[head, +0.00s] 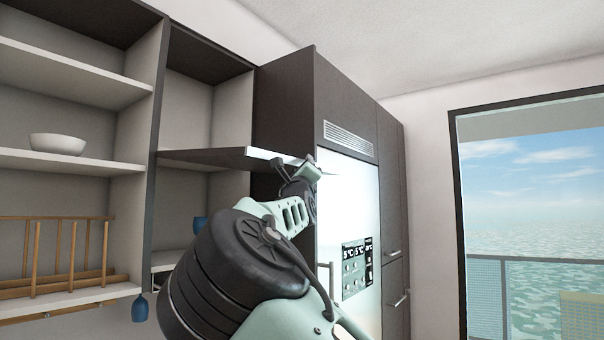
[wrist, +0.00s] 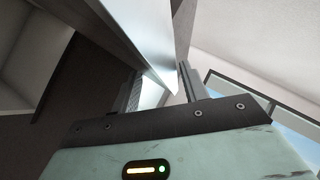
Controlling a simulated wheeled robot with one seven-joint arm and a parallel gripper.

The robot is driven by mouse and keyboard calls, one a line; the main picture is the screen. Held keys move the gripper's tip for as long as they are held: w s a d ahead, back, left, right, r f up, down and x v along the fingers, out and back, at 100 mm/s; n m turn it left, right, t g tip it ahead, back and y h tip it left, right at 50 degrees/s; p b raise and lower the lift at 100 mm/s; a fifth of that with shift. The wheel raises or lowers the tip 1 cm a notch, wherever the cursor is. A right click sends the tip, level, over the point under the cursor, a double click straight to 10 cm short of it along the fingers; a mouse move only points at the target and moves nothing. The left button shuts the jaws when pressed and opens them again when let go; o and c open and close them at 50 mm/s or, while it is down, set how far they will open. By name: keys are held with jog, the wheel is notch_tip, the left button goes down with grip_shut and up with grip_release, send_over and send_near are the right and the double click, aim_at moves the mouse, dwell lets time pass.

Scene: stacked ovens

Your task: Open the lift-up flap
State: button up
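The lift-up flap (head: 215,157) is a flat panel at the open upper cabinet. It stands out roughly level, with a pale front edge towards my arm. My gripper (head: 308,164) is at the flap's right front corner. In the wrist view the flap (wrist: 150,38) runs in between the two fingers of my gripper (wrist: 161,88), and its pointed corner shows there. The fingers are apart, with some gap showing beside the corner. Firm contact on both sides cannot be made out. My arm hides part of the cabinet below the flap.
A tall dark cabinet with a built-in appliance (head: 350,225) stands right of my gripper. Open shelves on the left hold a white bowl (head: 58,144) and a wooden rack (head: 55,255). A blue glass (head: 140,308) is below. A window (head: 530,200) is far right.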

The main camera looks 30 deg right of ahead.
jog(key=shift+s+a+t, duration=0.15)
jog(key=shift+a+t, duration=0.05)
jog(key=shift+t, duration=0.1)
jog(key=b+v, duration=0.9)
jog(key=v, duration=0.8)
jog(key=shift+r, duration=0.1)
